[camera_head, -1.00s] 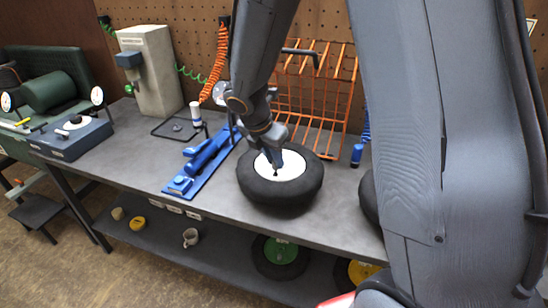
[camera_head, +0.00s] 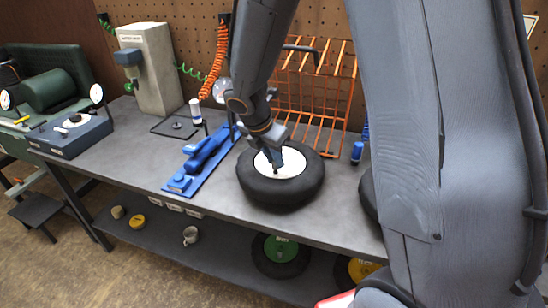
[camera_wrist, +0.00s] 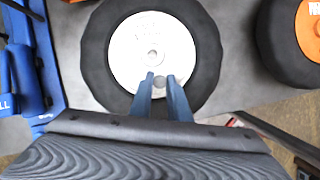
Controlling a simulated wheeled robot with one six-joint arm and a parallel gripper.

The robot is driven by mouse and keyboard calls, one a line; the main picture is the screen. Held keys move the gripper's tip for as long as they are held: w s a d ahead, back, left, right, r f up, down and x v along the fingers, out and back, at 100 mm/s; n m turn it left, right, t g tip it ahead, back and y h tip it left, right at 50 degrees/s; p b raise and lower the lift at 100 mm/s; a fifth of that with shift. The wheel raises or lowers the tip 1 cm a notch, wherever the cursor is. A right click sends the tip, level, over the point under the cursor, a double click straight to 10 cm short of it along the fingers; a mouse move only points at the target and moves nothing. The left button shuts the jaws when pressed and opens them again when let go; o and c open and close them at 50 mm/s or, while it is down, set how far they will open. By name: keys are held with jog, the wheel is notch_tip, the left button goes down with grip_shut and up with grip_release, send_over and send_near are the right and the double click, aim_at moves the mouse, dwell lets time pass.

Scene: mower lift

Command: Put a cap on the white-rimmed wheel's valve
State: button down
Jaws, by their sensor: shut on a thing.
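The white-rimmed wheel lies flat on the grey workbench, its black tyre (camera_head: 285,197) around a white disc (camera_head: 290,162). In the wrist view its white rim (camera_wrist: 125,48) fills the upper middle. My gripper (camera_head: 275,172) points down over the rim's front part. In the wrist view its two blue-grey fingers are closed on a small round grey cap (camera_wrist: 159,81). The cap is over the white rim, toward the near side from the hub hole. The valve is not clearly visible, and I cannot tell whether the cap touches it.
A blue bench tool (camera_head: 203,160) stands left of the wheel, an orange wire rack (camera_head: 318,95) behind. An orange-rimmed wheel (camera_wrist: 309,30) lies to the right in the wrist view. A green-rimmed wheel (camera_head: 281,249) is on the lower shelf. Bare bench (camera_head: 140,150) shows at the left.

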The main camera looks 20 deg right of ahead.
jog(key=shift+f+b, duration=0.45)
jog(key=shift+f, duration=0.35)
dwell(0.4)
jog(key=c, duration=1.3)
grip_release()
jog(key=shift+r, duration=0.1)
jog(key=shift+r+p, duration=3.65)
jog(key=shift+p, duration=0.45)
